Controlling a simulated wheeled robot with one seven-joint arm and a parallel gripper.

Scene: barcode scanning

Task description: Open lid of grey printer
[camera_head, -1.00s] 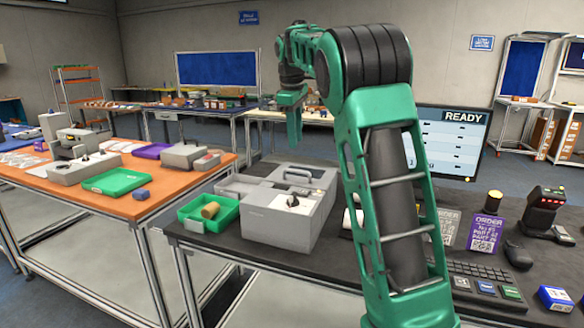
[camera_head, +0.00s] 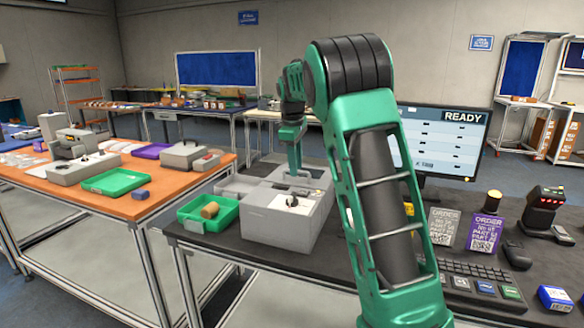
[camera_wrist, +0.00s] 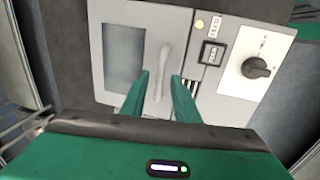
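The grey printer (camera_head: 272,226) stands on the dark table, left of my arm in the head view. Its top lid looks closed. The lid handle (camera_wrist: 163,65) is a pale bar beside a dark grey panel on the lid (camera_wrist: 124,58) in the wrist view. My gripper (camera_wrist: 161,77) is low over the lid, its two green fingers on either side of the handle with small gaps showing, so it looks open. In the head view my gripper (camera_head: 292,168) reaches down to the printer top and partly hides the handle. A black knob (camera_wrist: 257,67) sits on a white plate to the right.
A green tray (camera_head: 222,220) with a brown cylinder (camera_head: 210,210) stands left of the printer. Right of my arm are a READY monitor (camera_head: 445,140), order cards (camera_head: 485,232), a keyboard (camera_head: 475,270) and a scanner (camera_head: 542,208). An orange table (camera_head: 130,207) holds similar equipment further left.

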